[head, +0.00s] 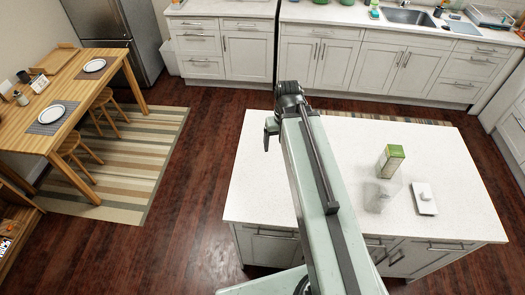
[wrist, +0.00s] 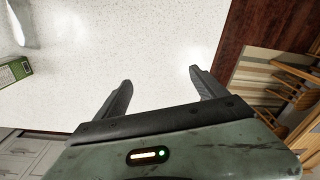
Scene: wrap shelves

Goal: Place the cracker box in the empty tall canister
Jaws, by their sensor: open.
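The cracker box (head: 391,161), green and white, stands on the white island top in the head view, right of my arm. A clear, see-through canister (head: 379,196) stands just in front of it and looks empty; its height is hard to judge. In the wrist view, the box (wrist: 14,72) shows cut off at the left edge. My gripper (wrist: 160,78) is open and empty, with bare countertop between its fingers. It is well to the left of the box and canister in the head view, where its fingers are mostly hidden by the arm.
A white lid-like piece with a knob (head: 424,198) lies right of the canister. The island top (head: 455,155) is otherwise mostly clear. A wooden dining table (head: 62,85) with plates and stools stands at left. Counters with a sink (head: 408,16) line the back.

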